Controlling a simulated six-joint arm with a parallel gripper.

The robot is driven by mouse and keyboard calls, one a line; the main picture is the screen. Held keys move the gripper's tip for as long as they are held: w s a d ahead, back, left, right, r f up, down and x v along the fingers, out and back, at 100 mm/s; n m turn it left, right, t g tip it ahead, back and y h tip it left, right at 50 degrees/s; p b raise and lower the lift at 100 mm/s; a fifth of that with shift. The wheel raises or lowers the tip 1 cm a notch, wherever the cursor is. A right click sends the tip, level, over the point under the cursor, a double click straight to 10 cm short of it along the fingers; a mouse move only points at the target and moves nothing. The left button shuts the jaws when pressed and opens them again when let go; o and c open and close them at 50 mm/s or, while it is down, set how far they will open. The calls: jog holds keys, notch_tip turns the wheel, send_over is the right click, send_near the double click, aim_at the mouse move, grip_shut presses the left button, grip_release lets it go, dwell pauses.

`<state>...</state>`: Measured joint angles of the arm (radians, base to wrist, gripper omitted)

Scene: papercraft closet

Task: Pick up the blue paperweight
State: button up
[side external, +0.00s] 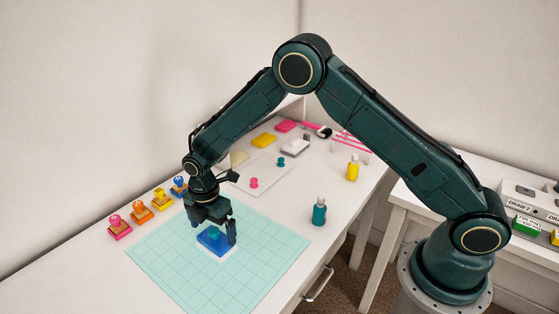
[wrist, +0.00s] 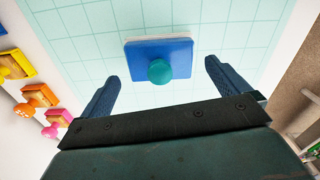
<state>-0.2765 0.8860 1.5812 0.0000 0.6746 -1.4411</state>
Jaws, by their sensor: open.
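The blue paperweight (side external: 213,240) is a flat blue block with a teal round knob on top. It sits on a white layer, perhaps paper, on the pale green gridded mat (side external: 165,262). In the wrist view the paperweight (wrist: 146,52) lies ahead of and between my fingers, with its teal knob toward my gripper. My gripper (side external: 214,222) is open and points down just over the block. In the wrist view my open gripper (wrist: 159,82) has one finger on each side of the knob, with gaps visible. I cannot tell the exact height of the fingertips above it.
Several stamps, including a pink one (side external: 119,228), stand in a row left of the mat. A teal bottle (side external: 319,211) and a yellow bottle (side external: 352,168) stand to the right. Ink pads and small stamps lie at the back. The mat around the paperweight is clear.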

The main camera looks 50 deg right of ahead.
aim_at(216, 229)
jog(key=shift+f, duration=1)
jog(key=shift+c, duration=0.4)
jog(key=c, duration=1)
jog(key=shift+r, duration=0.2)
jog(key=shift+c, duration=0.3)
notch_tip(216, 229, up, 20)
jog(key=shift+f, duration=0.15)
jog(key=shift+d+f, duration=0.1)
jog(key=s+d+f+m, duration=0.9)
jog(key=d+f+m, duration=0.3)
jog(key=m, duration=0.7)
jog(key=shift+s+d+m, duration=0.3)
jog(key=shift+s+d, duration=0.05)
jog(key=shift+d, duration=0.65)
